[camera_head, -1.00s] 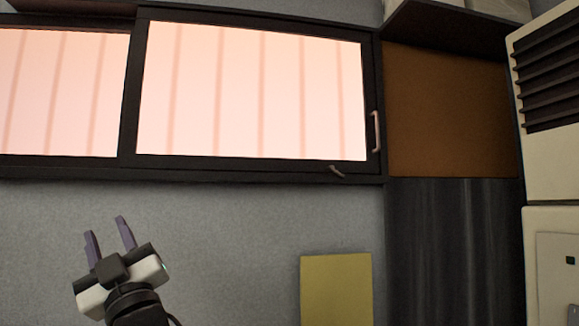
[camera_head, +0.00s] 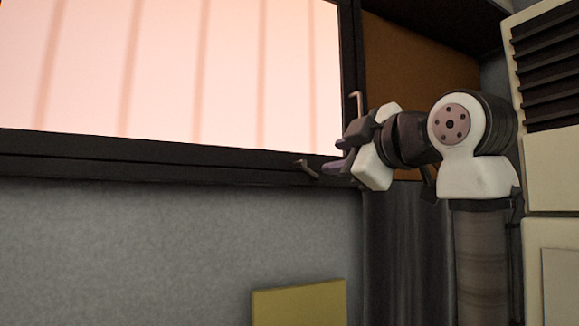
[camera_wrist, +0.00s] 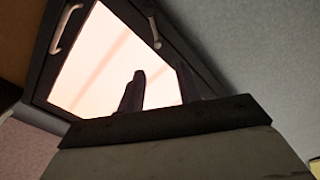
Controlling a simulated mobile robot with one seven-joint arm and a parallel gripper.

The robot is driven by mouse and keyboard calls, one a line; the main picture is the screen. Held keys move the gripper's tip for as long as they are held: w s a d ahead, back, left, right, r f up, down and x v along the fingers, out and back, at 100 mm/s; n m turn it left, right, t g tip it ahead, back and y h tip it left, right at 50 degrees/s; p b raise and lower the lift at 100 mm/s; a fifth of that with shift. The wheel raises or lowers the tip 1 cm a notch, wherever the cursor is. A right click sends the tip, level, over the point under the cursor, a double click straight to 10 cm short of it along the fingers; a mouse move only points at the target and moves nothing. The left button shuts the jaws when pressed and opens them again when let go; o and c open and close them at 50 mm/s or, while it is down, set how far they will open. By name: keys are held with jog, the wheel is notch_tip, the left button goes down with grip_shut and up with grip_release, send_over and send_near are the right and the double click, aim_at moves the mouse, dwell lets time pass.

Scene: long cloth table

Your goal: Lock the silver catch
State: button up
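The silver catch (camera_head: 307,168) is a small slanted lever on the lower rail of the dark window frame, near its right corner. It also shows at the top of the wrist view (camera_wrist: 154,32), beyond the fingertips. My gripper (camera_head: 342,155) is just right of the catch in the head view, its fingers pointing left. In the wrist view the two dark fingers (camera_wrist: 160,84) stand apart with nothing between them. I see no contact with the catch.
A longer pale handle (camera_head: 357,103) is on the window's right upright, close above my gripper; it also shows in the wrist view (camera_wrist: 66,28). A vented cream unit (camera_head: 560,90) stands at the right. A yellow panel (camera_head: 298,304) is below. The grey wall (camera_head: 150,250) is bare.

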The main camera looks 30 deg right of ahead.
aim_at(304, 163)
jog(key=w+p, duration=0.1)
jog(key=w, duration=0.3)
jog(key=w+p, duration=0.2)
jog(key=w, duration=0.2)
jog(key=w+d+p, duration=0.1)
jog(key=w+p, duration=0.1)
jog(key=w, duration=0.3)
jog(key=shift+d+r, duration=0.1)
jog(key=shift+r, duration=0.05)
grip_shut()
